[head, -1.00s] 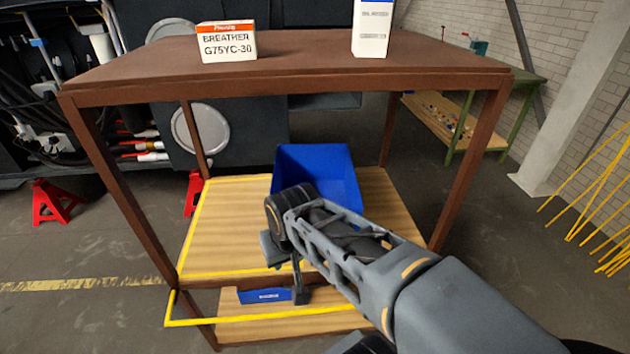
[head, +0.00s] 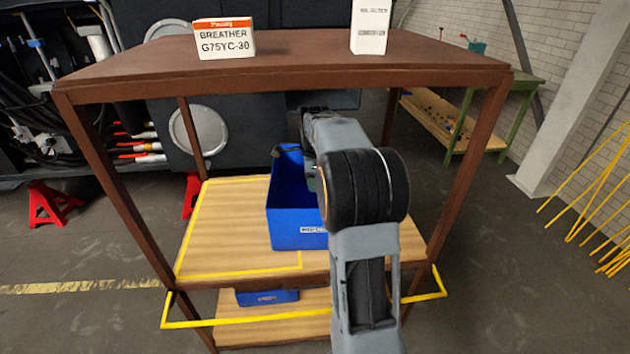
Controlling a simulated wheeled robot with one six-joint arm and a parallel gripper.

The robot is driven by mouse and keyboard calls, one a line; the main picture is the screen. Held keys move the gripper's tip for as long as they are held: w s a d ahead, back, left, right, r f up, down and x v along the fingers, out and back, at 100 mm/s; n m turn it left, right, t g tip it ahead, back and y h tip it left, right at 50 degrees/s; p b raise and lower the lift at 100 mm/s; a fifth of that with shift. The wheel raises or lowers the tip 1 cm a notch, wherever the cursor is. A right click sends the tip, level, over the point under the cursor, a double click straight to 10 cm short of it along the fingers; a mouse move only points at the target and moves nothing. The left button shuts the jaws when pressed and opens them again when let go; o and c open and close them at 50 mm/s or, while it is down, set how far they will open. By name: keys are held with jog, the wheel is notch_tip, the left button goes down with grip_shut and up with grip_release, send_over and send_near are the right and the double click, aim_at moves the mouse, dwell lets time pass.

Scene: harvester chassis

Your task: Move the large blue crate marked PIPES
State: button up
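The large blue crate marked PIPES (head: 296,215) stands upright and open-topped on the middle wooden shelf (head: 225,230) of the brown rack. Its white label faces me. It stands across the right side line of the yellow outline (head: 190,235) on that shelf. My arm hides its right part. My gripper (head: 300,153) is at the far end of my arm, above or at the crate's back area. Its fingers are small, dark and partly hidden, so I cannot tell whether they are open or touch the crate.
The rack's top (head: 290,65) carries a BREATHER box (head: 224,42) and a white filter box (head: 369,28), above my arm. A smaller blue crate (head: 267,297) sits on the bottom shelf. A yellow frame (head: 250,319) juts out below. The middle shelf's left part is clear.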

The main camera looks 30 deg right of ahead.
aim_at(295, 222)
notch_tip(295, 222, down, 14)
dwell(0.9)
jog(key=shift+r, duration=0.15)
jog(key=shift+c, duration=0.3)
grip_shut()
